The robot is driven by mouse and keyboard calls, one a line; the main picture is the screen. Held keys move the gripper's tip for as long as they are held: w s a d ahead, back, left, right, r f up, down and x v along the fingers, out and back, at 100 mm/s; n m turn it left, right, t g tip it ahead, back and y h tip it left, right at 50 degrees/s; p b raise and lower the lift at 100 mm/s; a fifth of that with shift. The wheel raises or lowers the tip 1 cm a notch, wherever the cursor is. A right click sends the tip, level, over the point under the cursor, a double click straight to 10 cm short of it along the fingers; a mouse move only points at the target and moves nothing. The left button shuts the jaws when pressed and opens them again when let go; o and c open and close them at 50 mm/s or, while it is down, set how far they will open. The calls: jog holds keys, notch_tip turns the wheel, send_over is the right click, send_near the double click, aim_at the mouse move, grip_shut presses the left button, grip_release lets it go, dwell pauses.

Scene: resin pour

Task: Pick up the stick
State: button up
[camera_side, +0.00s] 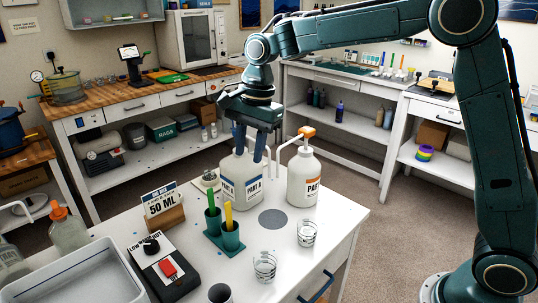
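Two sticks stand upright in a dark green holder (225,243) on the white table: a green stick (211,203) in the left cup and a yellow stick (228,215) in the right cup. The task's words do not tell me which one is meant. My gripper (249,155) points down, up and to the right of the sticks, by the top of the Part A jug (240,187). Its two fingers are spread apart and I see no stick between them. I cannot tell whether they touch the jug. The lower ends of the sticks are hidden in the cups.
A second jug (302,180) with an orange pump stands right of Part A. A 50 ML sign (160,203), a scale with a red button (163,268), a grey tray (75,280) and clear cups (306,233) surround the holder. A grey disc (273,219) lies bare.

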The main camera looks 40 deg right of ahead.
aim_at(229, 201)
jog(key=w+a+f+m, duration=0.2)
jog(key=w+f+m, duration=0.1)
jog(key=w+f, duration=0.1)
jog(key=shift+w+a+f+g, duration=0.25)
jog(key=shift+f+g, duration=0.15)
jog(key=shift+f, duration=0.3)
jog(key=shift+a+f, duration=0.15)
jog(key=shift+f, duration=1.25)
jog(key=shift+a+f, duration=0.15)
jog(key=shift+f, duration=1.3)
jog(key=shift+a+f, duration=0.15)
jog(key=shift+f, duration=1.25)
jog(key=shift+f, duration=0.1)
jog(key=shift+s+a+f, duration=0.1)
jog(key=shift+a+f, duration=0.15)
jog(key=shift+f, duration=1)
jog(key=shift+a+f, duration=0.2)
jog(key=shift+f, duration=1)
jog(key=shift+c, duration=0.2)
grip_shut()
